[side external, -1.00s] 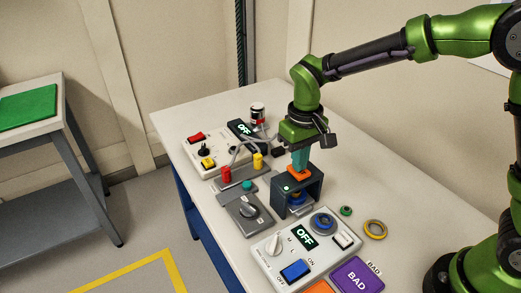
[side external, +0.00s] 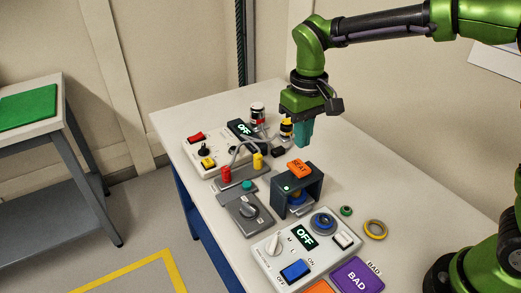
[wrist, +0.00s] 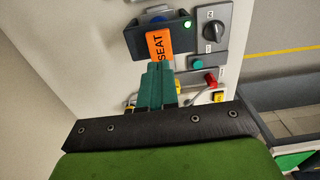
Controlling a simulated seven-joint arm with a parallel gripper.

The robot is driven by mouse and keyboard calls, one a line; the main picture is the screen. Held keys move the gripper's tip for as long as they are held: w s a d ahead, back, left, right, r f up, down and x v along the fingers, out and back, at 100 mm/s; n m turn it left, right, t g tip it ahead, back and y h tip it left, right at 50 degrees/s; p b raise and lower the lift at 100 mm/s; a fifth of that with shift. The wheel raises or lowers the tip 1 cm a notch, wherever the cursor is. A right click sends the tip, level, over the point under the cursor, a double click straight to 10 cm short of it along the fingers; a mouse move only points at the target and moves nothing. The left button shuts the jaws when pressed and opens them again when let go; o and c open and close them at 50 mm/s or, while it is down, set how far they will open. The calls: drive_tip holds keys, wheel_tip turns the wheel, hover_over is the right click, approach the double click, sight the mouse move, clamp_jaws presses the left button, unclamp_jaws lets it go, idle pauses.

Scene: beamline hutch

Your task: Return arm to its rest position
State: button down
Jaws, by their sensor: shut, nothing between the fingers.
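My green arm reaches in from the right, and my gripper (side external: 304,140) hangs above the white table (side external: 385,165), fingers pointing down. The teal fingers are together and empty. They are clear above a dark block-like fixture (side external: 313,186) with an orange SEAT label (side external: 299,169) on top and a lit green lamp. In the wrist view the closed fingers (wrist: 158,68) show in front of the orange SEAT label (wrist: 158,46). A blue part shows inside the fixture, partly hidden by its frame.
Two control boxes with OFF displays (side external: 305,237) (side external: 240,128) stand on the table. Beside the fixture are a grey knob box (side external: 247,211), red and yellow posts, cans at the back, loose rings (side external: 375,229) and a purple BAD pad (side external: 357,275). Open air surrounds the gripper.

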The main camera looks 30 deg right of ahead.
drive_tip(key=shift+w+r, duration=0.1)
drive_tip(key=shift+s+d+f, duration=0.15)
drive_tip(key=shift+s+f, duration=0.4)
drive_tip(key=shift+s, duration=0.2)
drive_tip(key=s+d+r+m+t, duration=0.1)
drive_tip(key=s+d+r+t, duration=0.1)
drive_tip(key=s, duration=0.3)
drive_tip(key=s+d+r+m+t+y, duration=0.1)
drive_tip(key=s+d+r+t, duration=0.1)
drive_tip(key=s+d, duration=0.2)
drive_tip(key=s+d+r+m+t+y, duration=0.1)
drive_tip(key=s+d+r+m+t, duration=0.1)
drive_tip(key=s, duration=0.4)
drive_tip(key=shift+d+r+t, duration=0.25)
drive_tip(key=shift+d+t, duration=0.35)
drive_tip(key=shift+d, duration=0.35)
